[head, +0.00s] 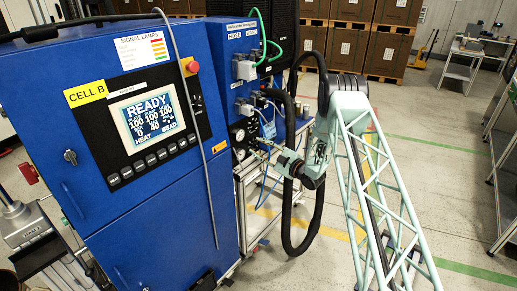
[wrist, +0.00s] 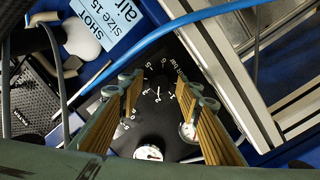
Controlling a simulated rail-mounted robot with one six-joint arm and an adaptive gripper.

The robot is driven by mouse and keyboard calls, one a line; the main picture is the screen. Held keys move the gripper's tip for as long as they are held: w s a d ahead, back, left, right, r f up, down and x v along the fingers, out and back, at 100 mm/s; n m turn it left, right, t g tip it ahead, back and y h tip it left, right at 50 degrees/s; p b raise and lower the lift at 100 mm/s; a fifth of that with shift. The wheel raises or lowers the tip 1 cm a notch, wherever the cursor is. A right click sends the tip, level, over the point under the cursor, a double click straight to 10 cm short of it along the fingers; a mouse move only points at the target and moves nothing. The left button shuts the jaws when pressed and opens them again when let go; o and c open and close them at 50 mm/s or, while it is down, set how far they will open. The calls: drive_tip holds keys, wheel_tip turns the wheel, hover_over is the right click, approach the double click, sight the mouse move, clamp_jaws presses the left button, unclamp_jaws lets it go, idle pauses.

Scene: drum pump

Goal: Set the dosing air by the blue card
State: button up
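The light-blue card (wrist: 112,22) in the wrist view reads "SHOT", "air" and "size 15"; it is rotated and cut off at the top edge. Beside it is a black plate (wrist: 165,115) with a white numbered scale and "bar" lettering. A small white mark shows near the scale's middle; the exact setting is unclear. My gripper (wrist: 162,90) is open, its two ribbed fingers on either side of the scale. I see nothing gripped, and contact cannot be told. In the head view, my gripper (head: 264,147) is at the gauge panel, small and partly hidden.
A blue hose (wrist: 190,22) crosses above. A metal profile frame (wrist: 225,75) stands close on the right. The blue cabinet (head: 150,200) shows "READY" on its screen (head: 148,122).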

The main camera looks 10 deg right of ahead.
drive_tip(key=c, duration=0.8)
drive_tip(key=shift+c, duration=0.2)
drive_tip(key=shift+m, duration=0.5)
drive_tip(key=m+b, duration=0.1)
drive_tip(key=m, duration=0.1)
drive_tip(key=shift+r+m+g, duration=0.1)
drive_tip(key=shift+m+g, duration=0.2)
drive_tip(key=shift+m, duration=2.4)
drive_tip(key=shift+g, duration=0.3)
drive_tip(key=o, duration=0.8)
